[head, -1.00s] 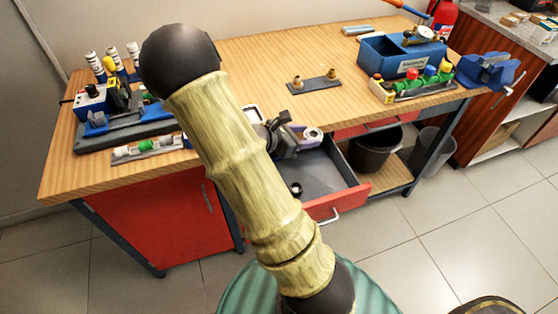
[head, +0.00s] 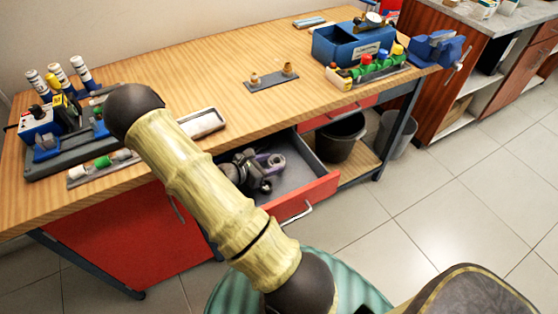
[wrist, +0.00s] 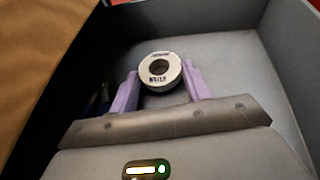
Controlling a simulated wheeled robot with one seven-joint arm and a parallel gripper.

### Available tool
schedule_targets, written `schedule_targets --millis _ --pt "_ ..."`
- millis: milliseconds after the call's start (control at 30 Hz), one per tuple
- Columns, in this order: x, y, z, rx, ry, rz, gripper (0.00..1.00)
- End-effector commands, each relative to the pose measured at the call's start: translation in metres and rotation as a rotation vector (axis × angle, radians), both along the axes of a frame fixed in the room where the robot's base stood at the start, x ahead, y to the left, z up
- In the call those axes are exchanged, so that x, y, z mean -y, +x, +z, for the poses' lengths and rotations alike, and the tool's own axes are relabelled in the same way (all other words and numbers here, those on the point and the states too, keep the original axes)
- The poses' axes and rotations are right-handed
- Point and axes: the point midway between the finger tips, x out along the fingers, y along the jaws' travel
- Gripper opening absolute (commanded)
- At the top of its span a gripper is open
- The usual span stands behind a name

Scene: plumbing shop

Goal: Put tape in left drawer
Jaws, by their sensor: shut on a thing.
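The tape is a white and grey roll (wrist: 161,82) with dark print and a dark centre hole. In the wrist view it sits between the two purple fingers of my gripper (wrist: 160,76), which is shut on it. The left drawer (head: 322,189) is pulled open, with a red front, a metal handle and a grey inside. In the head view my gripper (head: 270,162) is within the drawer opening. The wrist view shows the grey drawer floor (wrist: 235,65) and dark walls around the tape. Whether the tape touches the floor, I cannot tell.
The wooden workbench (head: 220,75) carries a white tray (head: 203,123), a fitting plate (head: 271,78), a blue toolbox (head: 345,45) and a vise (head: 437,48). A dark bin (head: 340,138) stands right of the drawer. Small dark items (wrist: 98,103) lie left of my fingers.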

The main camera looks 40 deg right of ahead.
Motion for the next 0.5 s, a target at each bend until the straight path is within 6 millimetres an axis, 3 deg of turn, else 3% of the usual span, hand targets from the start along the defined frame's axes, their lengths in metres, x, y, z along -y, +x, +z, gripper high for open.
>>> schedule_targets --millis 300,500 --pt "0.003 0.000 0.001 0.001 -0.001 0.000 0.27" --pt "0.032 -0.003 0.001 0.001 -0.001 -0.005 0.27"
